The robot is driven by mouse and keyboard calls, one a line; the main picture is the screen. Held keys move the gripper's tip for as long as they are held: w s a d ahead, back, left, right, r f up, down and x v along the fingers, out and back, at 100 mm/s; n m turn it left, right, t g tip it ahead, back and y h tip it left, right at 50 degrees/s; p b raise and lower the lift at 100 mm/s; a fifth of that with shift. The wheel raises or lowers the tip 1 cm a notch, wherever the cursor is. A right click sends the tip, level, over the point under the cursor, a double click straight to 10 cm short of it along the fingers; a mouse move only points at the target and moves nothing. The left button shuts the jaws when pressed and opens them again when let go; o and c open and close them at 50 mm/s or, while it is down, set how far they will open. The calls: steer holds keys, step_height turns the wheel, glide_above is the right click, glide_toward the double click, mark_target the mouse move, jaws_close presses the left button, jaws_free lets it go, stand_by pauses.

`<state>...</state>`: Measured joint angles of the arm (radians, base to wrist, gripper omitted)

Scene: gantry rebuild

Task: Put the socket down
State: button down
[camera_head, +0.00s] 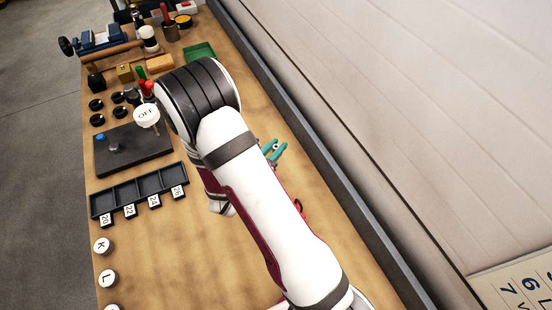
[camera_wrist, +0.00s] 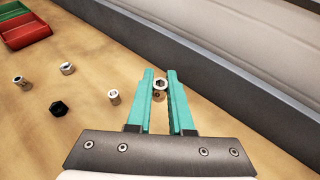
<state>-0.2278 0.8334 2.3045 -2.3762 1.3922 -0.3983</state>
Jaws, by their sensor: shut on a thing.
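My gripper (camera_wrist: 160,84) has teal fingers, and they are shut on a silver socket (camera_wrist: 160,84) at their tips in the wrist view. The socket's open end faces the camera. Bench surface shows around it, but I cannot tell whether it touches the bench. In the head view my gripper (camera_head: 274,151) shows only partly behind my arm, over the right side of the bench. The held socket cannot be made out there.
Loose silver sockets (camera_wrist: 113,96) and a black one (camera_wrist: 59,108) stand left of my gripper. A green tray (camera_wrist: 25,30) lies beyond them. A grey ledge (camera_wrist: 205,75) runs along the bench's right edge. A black compartment rack (camera_head: 138,190) sits at the bench's left.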

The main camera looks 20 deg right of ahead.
steer(key=w+a+r+n+t+y, duration=0.2)
steer(key=a+r+n+t+y, duration=0.1)
steer(key=a, duration=0.3)
steer(key=w+a+f, duration=0.1)
steer(key=a+f, duration=0.1)
steer(key=a, duration=0.1)
steer(key=w+a+f, duration=0.1)
steer(key=a+f, duration=0.1)
steer(key=a, duration=0.1)
steer(key=w+a+f, duration=0.2)
steer(key=a, duration=0.1)
steer(key=shift+a+f, duration=0.25)
steer(key=shift+a, duration=0.1)
step_height(320, 180, down, 4)
steer(key=shift+a+f, duration=0.1)
steer(key=shift+a, duration=0.05)
steer(key=shift+f, duration=0.1)
steer(key=c, duration=0.8)
jaws_free()
